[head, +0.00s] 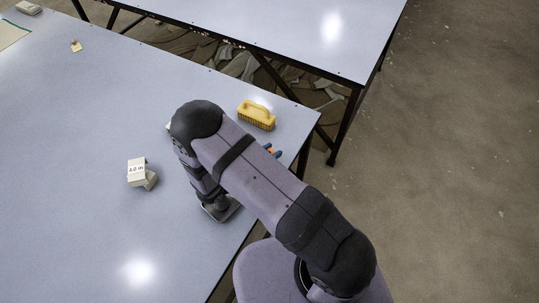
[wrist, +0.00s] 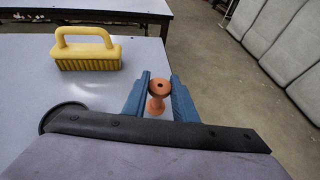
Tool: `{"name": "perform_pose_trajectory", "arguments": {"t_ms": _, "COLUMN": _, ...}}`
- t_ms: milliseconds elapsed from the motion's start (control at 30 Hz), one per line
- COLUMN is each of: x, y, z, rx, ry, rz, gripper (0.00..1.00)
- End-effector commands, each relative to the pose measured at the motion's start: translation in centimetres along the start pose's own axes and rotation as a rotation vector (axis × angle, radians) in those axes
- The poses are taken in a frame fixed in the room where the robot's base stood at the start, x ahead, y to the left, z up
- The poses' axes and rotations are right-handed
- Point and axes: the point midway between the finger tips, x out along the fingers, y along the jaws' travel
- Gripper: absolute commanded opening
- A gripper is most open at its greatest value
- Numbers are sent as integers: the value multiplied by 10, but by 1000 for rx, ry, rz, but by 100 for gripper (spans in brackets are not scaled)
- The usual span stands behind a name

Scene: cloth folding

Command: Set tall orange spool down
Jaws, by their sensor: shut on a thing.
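The orange spool (wrist: 158,88) is upright between the two blue fingers of my gripper (wrist: 160,80) in the wrist view. My gripper is shut on it, with a finger at each side. In the head view my arm hides most of them. Only a bit of orange spool (head: 268,147) and blue gripper fingertips (head: 276,153) show, near the right edge of the grey-blue table (head: 70,180). I cannot tell whether the spool's base touches the table.
A yellow brush (head: 257,115) stands on the table just beyond the gripper; it also shows left of the spool in the wrist view (wrist: 88,52). White blocks (head: 140,172), one labelled, lie left of my arm. A second table (head: 300,40) stands behind a gap.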

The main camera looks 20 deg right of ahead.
Motion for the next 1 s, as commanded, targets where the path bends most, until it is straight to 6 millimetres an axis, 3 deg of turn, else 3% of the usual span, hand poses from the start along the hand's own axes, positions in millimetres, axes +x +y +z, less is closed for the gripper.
{"name": "perform_pose_trajectory", "arguments": {"t_ms": 200, "x": 7, "y": 0, "z": -17, "rx": 0, "ry": 0, "rz": 0, "gripper": 4}}
{"name": "perform_pose_trajectory", "arguments": {"t_ms": 667, "x": 10, "y": 0, "z": -23, "rx": 1, "ry": 0, "rz": 0, "gripper": 4}}
{"name": "perform_pose_trajectory", "arguments": {"t_ms": 700, "x": 9, "y": 0, "z": -22, "rx": 1, "ry": 0, "rz": 0, "gripper": 35}}
{"name": "perform_pose_trajectory", "arguments": {"t_ms": 733, "x": 9, "y": 0, "z": -22, "rx": 1, "ry": 0, "rz": 0, "gripper": 42}}
{"name": "perform_pose_trajectory", "arguments": {"t_ms": 1000, "x": 9, "y": 0, "z": -22, "rx": 1, "ry": 0, "rz": 0, "gripper": 44}}
